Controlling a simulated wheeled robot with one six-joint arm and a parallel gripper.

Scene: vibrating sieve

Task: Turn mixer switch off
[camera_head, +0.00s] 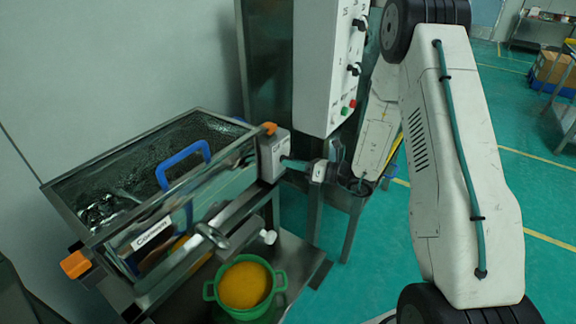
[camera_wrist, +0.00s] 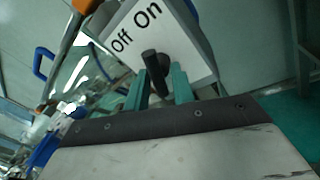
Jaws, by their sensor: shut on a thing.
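The mixer switch (camera_wrist: 151,62) is a dark knob on a white plate (camera_wrist: 192,40) marked "Off" and "On" in the wrist view. The knob stands out towards the camera, below the words, and its turn position is hard to tell. My gripper (camera_wrist: 160,75) has its two teal fingers either side of the knob, shut on it. In the head view my gripper (camera_head: 294,164) reaches from the right to the white switch box (camera_head: 274,152) at the mixer's right end. The knob is hidden there by the fingers.
The mixer's open metal trough (camera_head: 75,215) with a blue handle (camera_head: 183,162) lies left of the switch box. A green pot (camera_head: 266,305) with orange contents stands below. A white control panel (camera_head: 325,75) with knobs and buttons stands behind, near my arm. Green floor is open at right.

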